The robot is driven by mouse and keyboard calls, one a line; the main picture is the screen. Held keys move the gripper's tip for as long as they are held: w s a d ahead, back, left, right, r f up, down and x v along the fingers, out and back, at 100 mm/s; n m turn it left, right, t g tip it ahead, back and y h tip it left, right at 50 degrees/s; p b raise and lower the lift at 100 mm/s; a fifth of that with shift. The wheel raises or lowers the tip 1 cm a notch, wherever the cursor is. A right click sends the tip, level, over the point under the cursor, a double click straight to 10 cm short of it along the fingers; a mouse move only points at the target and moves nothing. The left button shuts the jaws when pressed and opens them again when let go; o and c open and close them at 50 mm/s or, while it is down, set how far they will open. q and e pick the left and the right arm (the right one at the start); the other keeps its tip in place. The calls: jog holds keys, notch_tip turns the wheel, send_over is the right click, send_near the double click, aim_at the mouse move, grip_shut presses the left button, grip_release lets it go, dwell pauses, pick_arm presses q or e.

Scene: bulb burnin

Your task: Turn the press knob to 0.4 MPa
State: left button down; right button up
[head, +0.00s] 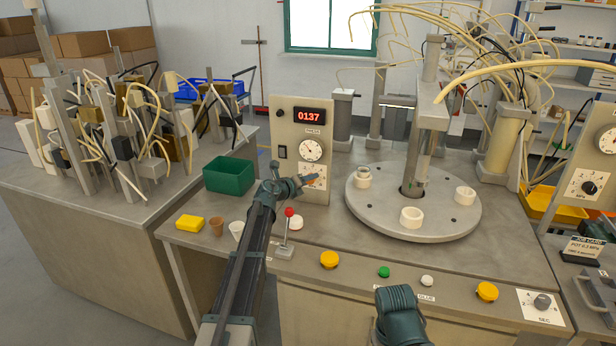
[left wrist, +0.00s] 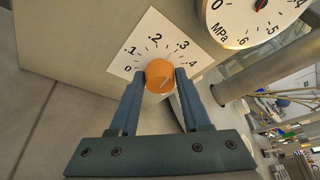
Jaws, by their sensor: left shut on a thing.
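The press knob (left wrist: 160,75) is an orange round knob on a white scale plate (left wrist: 146,38) marked 0, .1, .2, .3 and .4. In the left wrist view it sits between the two blue fingers of my left gripper (left wrist: 158,88), which is shut on it. I cannot clearly tell which mark its pointer faces. In the head view my left gripper (head: 309,182) reaches the low part of the press panel (head: 284,111) and partly hides the knob. The press gauge (head: 311,150) is above it; its dial, marked MPa, shows partly in the left wrist view (left wrist: 243,22).
A green bin (head: 229,175) stands left of the panel, and a red-tipped lever (head: 288,226) in front. A round table (head: 379,220) with white rings is at right.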

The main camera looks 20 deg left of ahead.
pick_arm(q)
jog(key=shift+s+d+m+g+y+p, duration=0.15)
jog(key=shift+m+y+p, duration=0.4)
jog(key=shift+m+y, duration=0.8)
jog(key=shift+w+d+m+g+y+p, duration=0.15)
jog(key=shift+m+y+p, duration=0.5)
jog(key=shift+m, duration=1.2)
jog(key=shift+s, duration=0.1)
jog(key=shift+c, duration=1.9)
grip_release()
jog(key=shift+a, duration=0.1)
jog(key=shift+r, duration=0.1)
jog(key=p+v, duration=0.5)
jog(key=v, duration=0.8)
jog(key=shift+s+d, duration=0.2)
jog(key=shift+s, duration=0.1)
